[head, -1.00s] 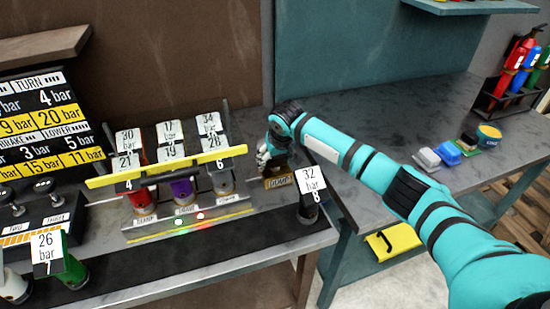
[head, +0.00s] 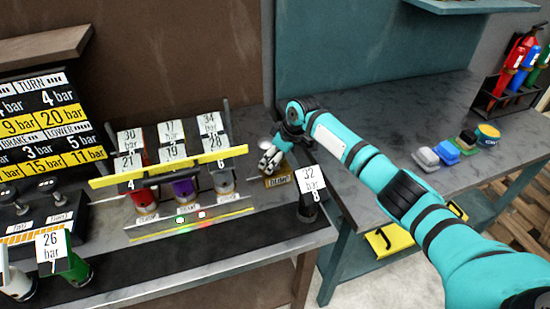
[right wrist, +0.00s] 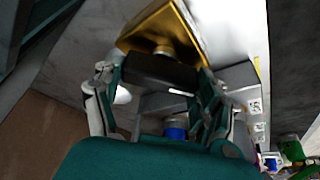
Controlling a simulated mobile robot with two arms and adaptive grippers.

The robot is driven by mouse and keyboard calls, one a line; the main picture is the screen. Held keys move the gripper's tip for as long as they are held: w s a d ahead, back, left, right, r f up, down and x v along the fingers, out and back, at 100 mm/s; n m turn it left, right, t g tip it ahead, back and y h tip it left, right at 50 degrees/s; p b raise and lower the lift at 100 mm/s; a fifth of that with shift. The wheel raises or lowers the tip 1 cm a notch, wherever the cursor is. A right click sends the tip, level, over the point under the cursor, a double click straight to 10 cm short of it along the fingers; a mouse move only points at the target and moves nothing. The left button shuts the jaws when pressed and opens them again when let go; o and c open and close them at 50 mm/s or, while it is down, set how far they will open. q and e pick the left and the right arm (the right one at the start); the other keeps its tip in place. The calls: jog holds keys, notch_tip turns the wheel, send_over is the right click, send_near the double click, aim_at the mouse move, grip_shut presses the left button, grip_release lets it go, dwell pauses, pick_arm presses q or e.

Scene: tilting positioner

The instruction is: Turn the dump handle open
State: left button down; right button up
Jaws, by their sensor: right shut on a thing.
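The dump fitting is a small brass-yellow block (head: 277,181) with a "DUMP" label, near the right end of the bench. In the right wrist view its yellow body (right wrist: 168,27) fills the top middle. A dark handle bar (right wrist: 160,69) lies just below it, between my fingers. My right gripper (head: 268,160) is at the block, its fingers reaching down from behind and above. In the right wrist view the gripper (right wrist: 157,80) is shut on the dark handle. The fingers hide most of the handle in the head view. My left gripper is not in view.
A post with a "32 bar" tag (head: 311,182) stands just right of the block. To the left, a yellow bar (head: 170,166) crosses in front of several tagged cylinders.

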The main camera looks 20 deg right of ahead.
jog(key=n+g+y+b, duration=0.1)
jog(key=n+b, duration=0.1)
jog(key=n, duration=0.1)
jog(key=shift+w+f+n+b, duration=0.1)
jog(key=shift+n+b, duration=0.2)
jog(key=shift+n, duration=0.1)
jog(key=n+b, duration=0.2)
jog(key=n+g+b, duration=0.1)
jog(key=n+b, duration=0.1)
jog(key=shift+g+y, duration=0.3)
jog(key=shift+y, duration=0.1)
jog(key=shift+r+n+g+b, duration=0.25)
jog(key=shift+n+g+b, duration=0.25)
jog(key=shift+n+b, duration=1.05)
jog(key=o, duration=1.1)
jog(key=shift+o, duration=0.3)
